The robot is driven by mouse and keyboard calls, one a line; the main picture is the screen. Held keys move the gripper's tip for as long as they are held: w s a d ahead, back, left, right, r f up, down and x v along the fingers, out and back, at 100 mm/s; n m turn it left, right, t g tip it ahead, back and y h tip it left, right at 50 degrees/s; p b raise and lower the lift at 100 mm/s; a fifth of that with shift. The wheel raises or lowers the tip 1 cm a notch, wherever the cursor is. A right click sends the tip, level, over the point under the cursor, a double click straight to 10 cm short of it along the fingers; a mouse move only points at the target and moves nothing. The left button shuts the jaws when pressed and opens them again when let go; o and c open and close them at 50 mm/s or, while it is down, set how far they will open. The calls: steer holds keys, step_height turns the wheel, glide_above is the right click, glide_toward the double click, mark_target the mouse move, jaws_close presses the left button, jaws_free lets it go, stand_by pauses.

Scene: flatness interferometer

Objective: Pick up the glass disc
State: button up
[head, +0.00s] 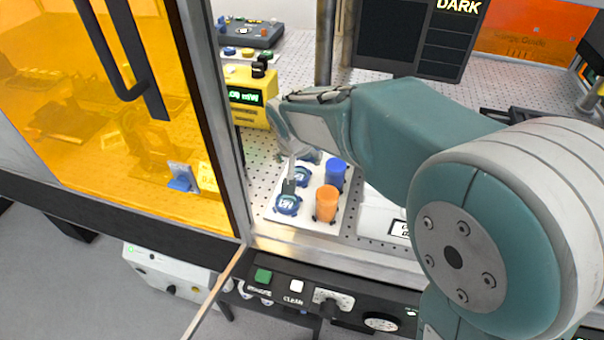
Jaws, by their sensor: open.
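My gripper (291,178) is open and points down over a small white tray (318,226) on the perforated bench. Its visible fingertip is just above or beside a blue round piece with white marks (287,205) at the tray's front left. A similar blue round piece (301,174) lies behind it, partly hidden by the finger. I cannot tell which piece, if any, is the glass disc; no clear disc stands out. I also cannot tell whether the gripper touches anything.
An orange cylinder (326,204) and a blue cylinder (335,173) stand on the tray's right. A yellow meter (247,100) is behind left. An orange-glazed door (120,100) with a metal frame is at left. A control panel (318,297) runs along the front edge.

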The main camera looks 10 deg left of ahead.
mark_target(298, 172)
steer(key=shift+w+a+f, duration=0.15)
steer(key=shift+f, duration=0.25)
steer(key=shift+w+a+f, duration=0.1)
steer(key=shift+w+f, duration=0.05)
steer(key=shift+f, duration=0.25)
steer(key=x, duration=0.4)
steer(key=shift+w+f, duration=0.1)
steer(key=shift+f, duration=0.15)
steer(key=shift+w+d+f, duration=0.1)
steer(key=shift+f, duration=0.1)
steer(key=c, duration=1)
